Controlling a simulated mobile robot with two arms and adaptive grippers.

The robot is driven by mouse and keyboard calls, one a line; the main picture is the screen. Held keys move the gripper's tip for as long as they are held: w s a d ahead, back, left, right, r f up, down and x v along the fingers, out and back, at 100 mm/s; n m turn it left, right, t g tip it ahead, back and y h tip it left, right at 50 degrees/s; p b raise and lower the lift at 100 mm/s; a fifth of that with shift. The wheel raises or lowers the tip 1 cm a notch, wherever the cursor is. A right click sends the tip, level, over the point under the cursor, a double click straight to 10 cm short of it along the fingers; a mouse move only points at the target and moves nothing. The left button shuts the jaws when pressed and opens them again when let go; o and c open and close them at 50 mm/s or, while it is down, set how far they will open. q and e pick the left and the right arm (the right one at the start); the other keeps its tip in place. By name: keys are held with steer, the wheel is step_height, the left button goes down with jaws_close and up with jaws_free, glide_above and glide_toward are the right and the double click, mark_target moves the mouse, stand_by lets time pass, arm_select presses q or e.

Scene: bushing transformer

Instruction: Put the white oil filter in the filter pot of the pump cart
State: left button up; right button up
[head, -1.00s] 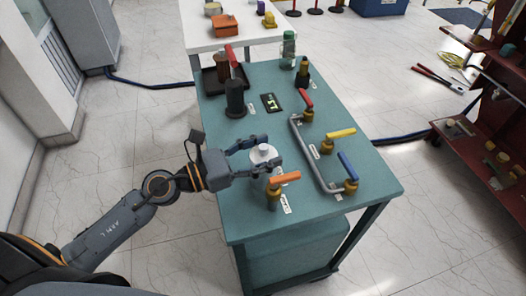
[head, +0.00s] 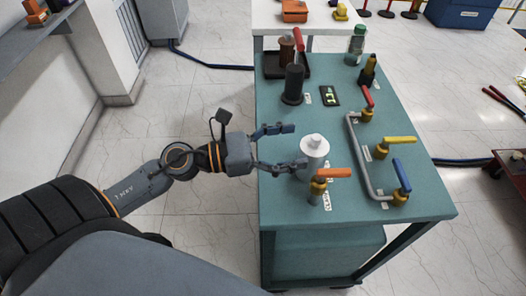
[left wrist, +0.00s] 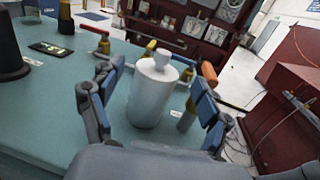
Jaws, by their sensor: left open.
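A white cylinder with a narrower white knob on top, which looks like the oil filter (head: 314,155), stands upright on the teal pump cart (head: 350,205), beside the orange-handled valve. My left gripper (head: 294,146) is open, just left of the cylinder at the cart's left edge. In the left wrist view the white cylinder (left wrist: 152,97) stands ahead between the two spread fingers, with gaps on both sides. A dark upright cylinder with a wide base (head: 293,85) stands farther back on the cart; I cannot tell whether it is the filter pot. My right gripper is not in view.
The orange-handled valve (head: 319,186) is close to the lower finger. A grey pipe (head: 359,160) with red, yellow and blue-handled valves runs along the right. A brown cylinder (head: 286,54) stands on a black tray at the back. Floor left of the cart is clear.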

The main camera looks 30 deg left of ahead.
arm_select(q)
steer(key=b+v, duration=0.2)
steer(key=v, duration=0.5)
